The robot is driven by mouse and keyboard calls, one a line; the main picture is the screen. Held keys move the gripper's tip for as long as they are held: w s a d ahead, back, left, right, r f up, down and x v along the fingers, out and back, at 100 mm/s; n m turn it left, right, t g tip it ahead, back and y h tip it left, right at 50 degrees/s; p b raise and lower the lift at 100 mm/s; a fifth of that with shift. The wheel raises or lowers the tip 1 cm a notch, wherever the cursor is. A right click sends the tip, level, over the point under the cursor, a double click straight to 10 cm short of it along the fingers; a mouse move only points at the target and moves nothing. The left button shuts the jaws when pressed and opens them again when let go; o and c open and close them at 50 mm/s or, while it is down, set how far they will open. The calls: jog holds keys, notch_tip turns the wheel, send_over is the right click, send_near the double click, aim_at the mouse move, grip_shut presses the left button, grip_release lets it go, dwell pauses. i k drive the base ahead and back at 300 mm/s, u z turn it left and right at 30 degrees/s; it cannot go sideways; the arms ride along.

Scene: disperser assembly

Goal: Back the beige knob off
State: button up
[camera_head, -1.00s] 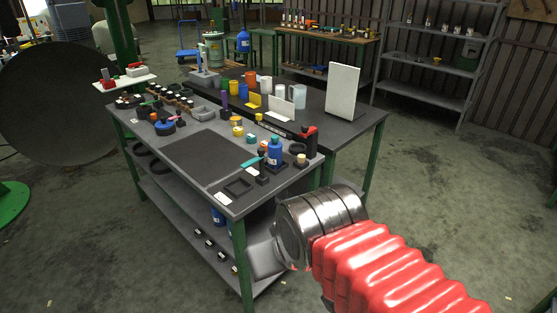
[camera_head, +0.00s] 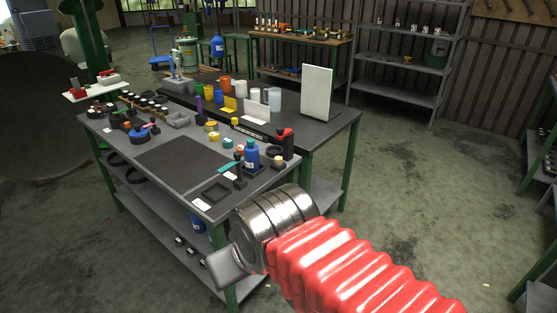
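A small beige round piece (camera_head: 279,160), which looks like the beige knob, sits on a dark base near the right front corner of the workbench (camera_head: 162,200). It is too small to tell how it is fixed. My arm, with red bellows and a metal wrist, reaches in from the lower right, in front of that corner. A grey part at its end, seemingly my gripper (camera_head: 228,268), shows low in front of the bench's front edge, apart from the beige piece. Its fingers cannot be made out, nor whether it holds anything.
A dark mat (camera_head: 185,162) lies clear on the bench. A white panel (camera_head: 317,92) stands behind. Open floor (camera_head: 410,190) lies to the right.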

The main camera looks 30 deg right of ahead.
aim_at(277, 159)
jog(key=z, duration=0.05)
jog(key=i, duration=1)
jog(key=u, duration=0.05)
